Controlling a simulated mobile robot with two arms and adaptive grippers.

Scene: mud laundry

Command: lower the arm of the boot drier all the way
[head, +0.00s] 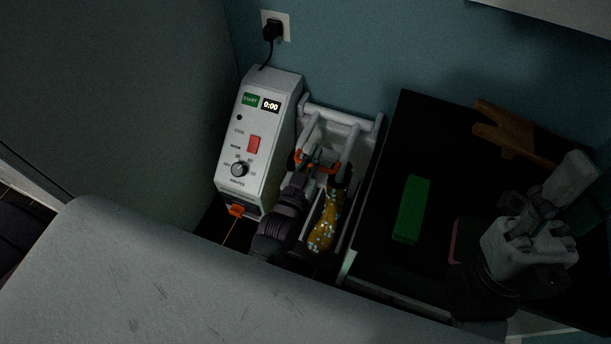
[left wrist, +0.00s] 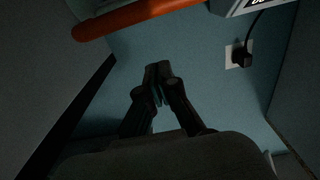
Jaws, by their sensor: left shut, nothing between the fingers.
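The boot drier (head: 265,125) is a white box with a red switch, a knob and a display reading 0:00. White tubes (head: 340,117) stand at its right. An orange bar (head: 327,167), apparently the grip of the drier's arm, lies by my left gripper (head: 314,160). In the left wrist view the orange bar (left wrist: 130,17) crosses the top, apart from the shut, empty fingertips (left wrist: 158,84). My left forearm hides part of the drier's arm, so its exact angle is unclear. My right gripper (head: 545,208) is at the right; its finger gap is unclear.
A yellow patterned boot (head: 326,228) stands beside my left arm. A plug sits in the wall socket (head: 276,27). A pale slab (head: 120,270) fills the lower left.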

